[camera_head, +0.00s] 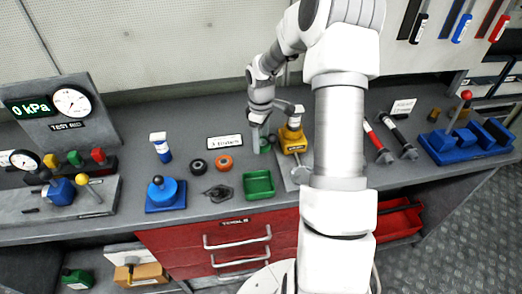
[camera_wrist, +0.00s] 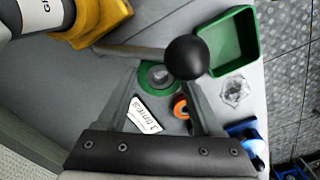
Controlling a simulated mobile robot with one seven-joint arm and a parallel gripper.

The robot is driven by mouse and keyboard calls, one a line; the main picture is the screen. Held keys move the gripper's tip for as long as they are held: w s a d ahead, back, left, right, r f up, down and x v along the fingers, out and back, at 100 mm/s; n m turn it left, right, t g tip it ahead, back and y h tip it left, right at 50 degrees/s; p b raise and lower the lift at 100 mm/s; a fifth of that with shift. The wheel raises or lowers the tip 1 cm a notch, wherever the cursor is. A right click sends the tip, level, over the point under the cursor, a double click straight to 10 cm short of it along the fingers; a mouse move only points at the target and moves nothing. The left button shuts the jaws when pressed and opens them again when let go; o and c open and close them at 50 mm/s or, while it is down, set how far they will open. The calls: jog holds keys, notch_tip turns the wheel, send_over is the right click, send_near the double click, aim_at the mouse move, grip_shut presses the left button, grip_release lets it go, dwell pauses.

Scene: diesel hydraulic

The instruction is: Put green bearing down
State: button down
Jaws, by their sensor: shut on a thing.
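The green bearing (camera_head: 264,146), a green ring with a grey centre, is at the tip of my gripper (camera_head: 259,145) low over the middle of the bench. In the wrist view the green bearing (camera_wrist: 147,83) lies between the two fingers of my gripper (camera_wrist: 162,84), which is shut on it. A black ball knob (camera_wrist: 187,57) on a grey bar covers part of the bearing's right side there. I cannot tell whether the bearing touches the bench top (camera_head: 185,222).
A yellow device (camera_head: 292,138) stands close to the right of my gripper. An orange ring (camera_head: 224,163), a black ring (camera_head: 197,166), a white label (camera_head: 225,142) and a green tray (camera_head: 258,184) are near. Blue fixtures stand left and right.

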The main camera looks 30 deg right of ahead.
jog(key=s+a+b, duration=0.3)
jog(key=s+a, duration=0.9)
jog(key=s, duration=0.1)
jog(key=w+m, duration=0.2)
jog(key=w+a+f+m, duration=0.1)
jog(key=m, duration=0.1)
jog(key=w+a+m, duration=0.1)
jog(key=w+m, duration=0.1)
jog(key=shift+w+a+f, duration=0.2)
jog(key=shift+w+a, duration=0.05)
jog(key=shift+w, duration=0.05)
jog(key=shift+w+a+f+m, duration=0.2)
jog(key=shift+w+m, duration=0.4)
jog(key=shift+m, duration=0.4)
